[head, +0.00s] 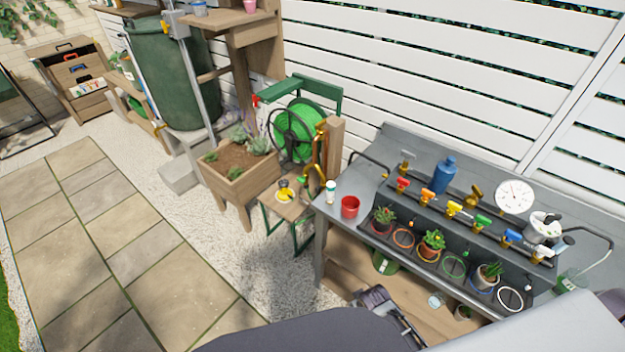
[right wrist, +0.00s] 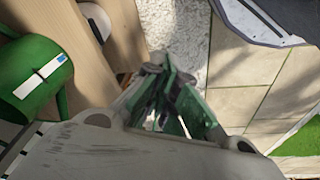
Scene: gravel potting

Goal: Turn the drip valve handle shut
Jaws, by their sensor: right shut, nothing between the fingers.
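A dark rail on the grey bench carries a row of small valves with coloured handles: red (head: 402,184), orange (head: 427,195), yellow (head: 453,208), green (head: 482,222) and blue (head: 511,236). At this size I cannot tell which handles are open. My right gripper (right wrist: 170,88) is shut and empty in the right wrist view, pointing down past a wooden board, gravel and paving. No valve handle shows in that view, so the gripper is apart from them. I make out no left gripper in either view.
Below the rail, a dark tray holds potted succulents (head: 432,242) and coloured rings. A red cup (head: 350,207), a blue bottle (head: 444,175) and a white gauge (head: 514,196) stand on the bench. A green can (right wrist: 32,75) is left in the wrist view. Paving (head: 120,235) lies clear at left.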

